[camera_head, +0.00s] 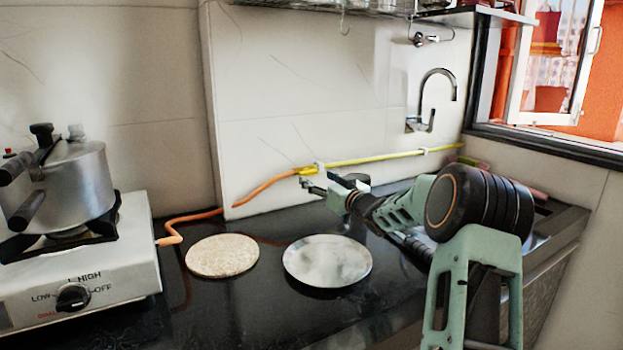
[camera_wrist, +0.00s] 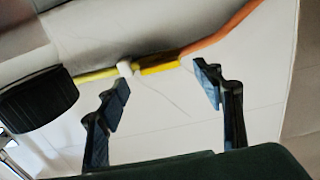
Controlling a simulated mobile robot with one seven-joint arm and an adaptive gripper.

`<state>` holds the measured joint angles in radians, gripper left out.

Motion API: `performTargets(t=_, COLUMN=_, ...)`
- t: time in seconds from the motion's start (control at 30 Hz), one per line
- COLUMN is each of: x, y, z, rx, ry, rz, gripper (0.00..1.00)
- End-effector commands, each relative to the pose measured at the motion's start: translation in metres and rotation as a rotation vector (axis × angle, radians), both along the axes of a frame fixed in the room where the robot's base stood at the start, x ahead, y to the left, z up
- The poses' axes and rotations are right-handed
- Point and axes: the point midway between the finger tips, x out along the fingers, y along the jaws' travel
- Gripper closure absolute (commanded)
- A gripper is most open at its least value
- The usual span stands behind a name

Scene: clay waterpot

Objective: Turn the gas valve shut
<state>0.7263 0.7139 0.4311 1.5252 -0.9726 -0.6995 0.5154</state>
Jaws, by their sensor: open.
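The gas valve (camera_head: 306,170) is the small yellow fitting on the wall where the orange hose (camera_head: 265,188) meets the yellow pipe (camera_head: 380,158). In the wrist view, a yellow section (camera_wrist: 160,69) lies between a white clip (camera_wrist: 125,69) and the orange hose. My gripper (camera_head: 312,184) is close to the valve in the head view and partly covers that area. In the wrist view my gripper (camera_wrist: 162,88) is open and empty. Its fingertips are spread to either side of the yellow section. I cannot make out the valve's handle or whether a finger touches it.
A stove (camera_head: 80,270) with a steaming pressure cooker (camera_head: 70,185) stands at the left. A round flat board (camera_head: 222,255) and a metal plate (camera_head: 328,260) lie on the black counter below my gripper. A tap (camera_head: 432,100) is on the wall at right, near an open window.

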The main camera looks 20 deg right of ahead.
Motion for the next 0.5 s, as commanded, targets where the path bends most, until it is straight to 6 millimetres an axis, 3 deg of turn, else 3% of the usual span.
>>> performTargets(t=0.2, x=0.030, y=0.006, z=-0.001, rx=-0.001, ry=-0.001, rz=0.000, gripper=0.39)
performTargets(t=0.5, x=0.045, y=0.008, z=0.000, rx=0.000, ry=0.000, rz=-0.001, gripper=0.39)
